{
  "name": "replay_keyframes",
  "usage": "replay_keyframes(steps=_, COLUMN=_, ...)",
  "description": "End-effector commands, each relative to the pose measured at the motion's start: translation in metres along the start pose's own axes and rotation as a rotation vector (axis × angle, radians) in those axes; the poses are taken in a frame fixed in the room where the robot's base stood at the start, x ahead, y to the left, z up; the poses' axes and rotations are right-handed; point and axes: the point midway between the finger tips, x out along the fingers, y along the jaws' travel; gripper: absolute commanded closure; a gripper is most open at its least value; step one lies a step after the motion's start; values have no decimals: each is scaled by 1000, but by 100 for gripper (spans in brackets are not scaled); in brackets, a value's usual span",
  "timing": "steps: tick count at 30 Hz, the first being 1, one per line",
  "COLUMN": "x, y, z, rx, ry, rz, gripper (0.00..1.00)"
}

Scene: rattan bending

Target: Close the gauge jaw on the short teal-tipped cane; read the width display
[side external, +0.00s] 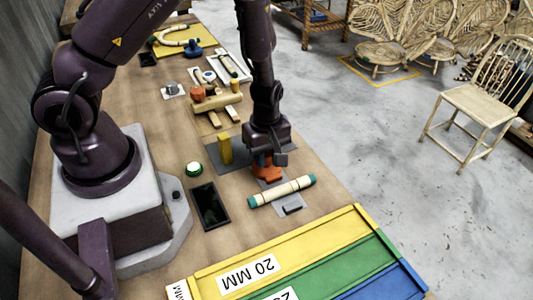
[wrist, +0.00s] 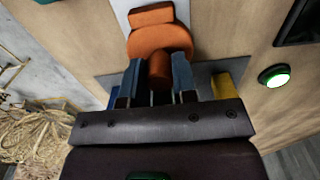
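The short cane (side external: 282,191) is pale with teal tips and lies near the table's right edge, just in front of the orange gauge jaw (side external: 267,172). A yellow post (side external: 224,149) stands on the grey gauge plate (side external: 236,166), apart from the cane. My gripper (side external: 268,160) points down over the jaw. In the wrist view its fingers (wrist: 159,80) flank the jaw's upright orange knob (wrist: 159,66), with no clear gap on either side. The black width display (side external: 209,205) shows no readable digits.
A green button (side external: 193,168) sits beside the display; it glows in the wrist view (wrist: 274,76). Yellow, green and blue bins (side external: 300,250) fill the near end. Wooden parts and clamps (side external: 215,100) stand farther back. Open floor lies right of the table.

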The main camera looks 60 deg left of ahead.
Motion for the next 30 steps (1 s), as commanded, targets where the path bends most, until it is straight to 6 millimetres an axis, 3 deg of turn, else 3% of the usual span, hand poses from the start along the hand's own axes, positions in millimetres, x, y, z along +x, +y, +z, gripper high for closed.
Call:
replay_keyframes(steps=5, x=0, y=0, z=3, rx=1, ry=0, rz=1, gripper=91)
replay_keyframes(steps=15, x=0, y=0, z=50, rx=4, ry=-1, rz=0, gripper=91)
replay_keyframes(steps=25, x=0, y=0, z=55, rx=4, ry=-6, rz=0, gripper=91)
replay_keyframes(steps=26, x=0, y=0, z=56, rx=4, ry=-6, rz=-1, gripper=69)
replay_keyframes(steps=27, x=0, y=0, z=56, rx=4, ry=-6, rz=-1, gripper=60)
replay_keyframes(steps=29, x=0, y=0, z=55, rx=4, ry=-5, rz=-1, gripper=48)
replay_keyframes(steps=30, x=0, y=0, z=54, rx=3, ry=-4, rz=0, gripper=48)
